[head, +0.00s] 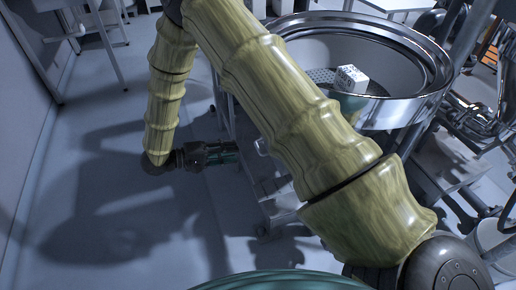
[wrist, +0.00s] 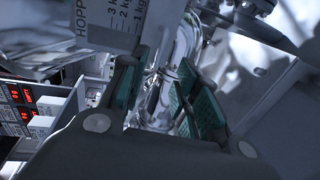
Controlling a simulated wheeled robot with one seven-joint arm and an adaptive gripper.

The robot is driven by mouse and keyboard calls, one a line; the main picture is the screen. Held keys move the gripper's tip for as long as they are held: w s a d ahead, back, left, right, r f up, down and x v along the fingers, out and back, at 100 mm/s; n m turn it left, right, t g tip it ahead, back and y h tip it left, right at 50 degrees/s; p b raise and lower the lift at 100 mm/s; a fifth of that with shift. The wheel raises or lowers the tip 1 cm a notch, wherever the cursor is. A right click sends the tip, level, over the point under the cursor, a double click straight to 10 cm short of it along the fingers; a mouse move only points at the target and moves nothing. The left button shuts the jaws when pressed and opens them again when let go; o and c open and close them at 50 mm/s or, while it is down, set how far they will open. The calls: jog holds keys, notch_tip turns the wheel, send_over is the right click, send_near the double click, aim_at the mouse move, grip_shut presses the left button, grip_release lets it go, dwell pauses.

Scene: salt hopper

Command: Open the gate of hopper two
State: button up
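My gripper (head: 226,153) points right at a metal frame low beside a large round metal vessel (head: 408,104) in the head view. In the wrist view my gripper (wrist: 163,64) has its two teal-padded fingers apart. Shiny metal pipework (wrist: 160,100) shows in the gap between them; I cannot tell whether a finger touches it. A grey hopper panel (wrist: 112,22) above the left finger carries the letters "HOPP" and a kg scale. Its number is cut off, so I cannot tell which hopper it is. I cannot make out a gate or handle clearly.
A white marked cube (head: 351,79) sits in the round vessel. Red digital displays (wrist: 20,95) are at the left of the wrist view. A pale panel (wrist: 285,110) stands close on the right. The floor (head: 110,190) left of my gripper is clear. My arm hides much of the frame.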

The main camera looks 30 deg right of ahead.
aim_at(258, 147)
jog(key=b+x, duration=0.1)
jog(key=x, duration=0.9)
jog(key=shift+d+f+b, duration=0.1)
jog(key=shift+d+b, duration=0.1)
jog(key=shift+b, duration=0.15)
grip_shut()
